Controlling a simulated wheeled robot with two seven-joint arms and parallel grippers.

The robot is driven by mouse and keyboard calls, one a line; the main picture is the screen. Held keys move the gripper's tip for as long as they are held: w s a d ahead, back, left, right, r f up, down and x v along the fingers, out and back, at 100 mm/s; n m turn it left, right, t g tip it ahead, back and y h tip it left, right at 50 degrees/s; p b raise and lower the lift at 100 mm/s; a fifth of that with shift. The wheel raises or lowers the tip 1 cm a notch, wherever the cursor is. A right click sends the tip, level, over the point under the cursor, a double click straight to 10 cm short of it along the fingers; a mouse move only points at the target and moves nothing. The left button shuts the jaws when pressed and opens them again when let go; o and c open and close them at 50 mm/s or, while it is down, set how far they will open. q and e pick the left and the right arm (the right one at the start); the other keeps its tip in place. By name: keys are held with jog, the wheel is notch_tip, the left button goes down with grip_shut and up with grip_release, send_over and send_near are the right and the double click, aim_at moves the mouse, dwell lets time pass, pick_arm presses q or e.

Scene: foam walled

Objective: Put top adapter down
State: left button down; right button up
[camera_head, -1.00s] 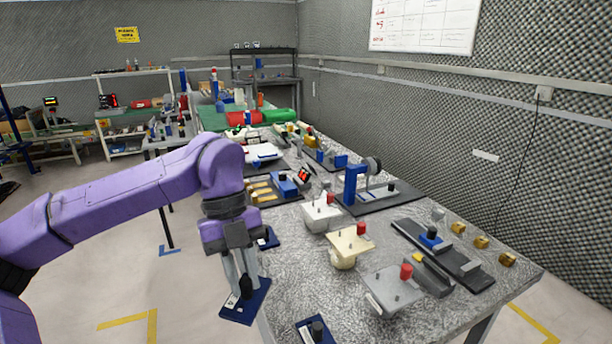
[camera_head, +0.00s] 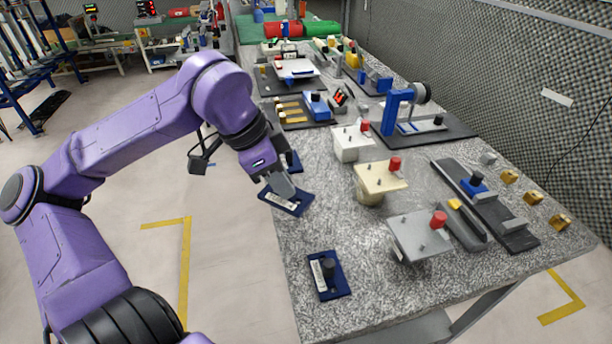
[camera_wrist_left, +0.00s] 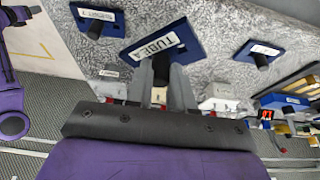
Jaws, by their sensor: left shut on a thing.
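The adapter is a dark blue plate (camera_head: 296,207) with a white label and a black knob mostly hidden by the fingers. In the left wrist view the plate (camera_wrist_left: 186,38) carries a label that seems to read "TUBE". My left gripper (camera_head: 281,186) points down and is shut on its knob; the fingers (camera_wrist_left: 160,88) also show in the wrist view. The plate is at the table's left edge, tilted in the picture; I cannot tell whether it touches the tabletop. My right gripper is not in view.
A similar blue plate with black knob (camera_head: 341,281) lies nearer on the table (camera_head: 300,240); another (camera_head: 293,163) lies just behind the gripper. White, cream and grey fixtures with red knobs (camera_head: 380,178) stand to the right. Bare tabletop lies between the held plate and nearer plate.

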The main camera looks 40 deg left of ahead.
aim_at(302, 191)
pick_arm(q)
jog(key=w+f, duration=0.4)
jog(key=w+a+f+p, duration=0.1)
jog(key=w+f, duration=0.1)
jog(key=w, duration=0.1)
jog(key=shift+f, duration=0.25)
jog(key=f, duration=0.3)
jog(key=shift+w+d, duration=0.1)
jog(key=shift+w, duration=0.1)
jog(key=shift+f, duration=0.25)
jog(key=c, duration=1)
grip_release()
jog(key=v, duration=1.2)
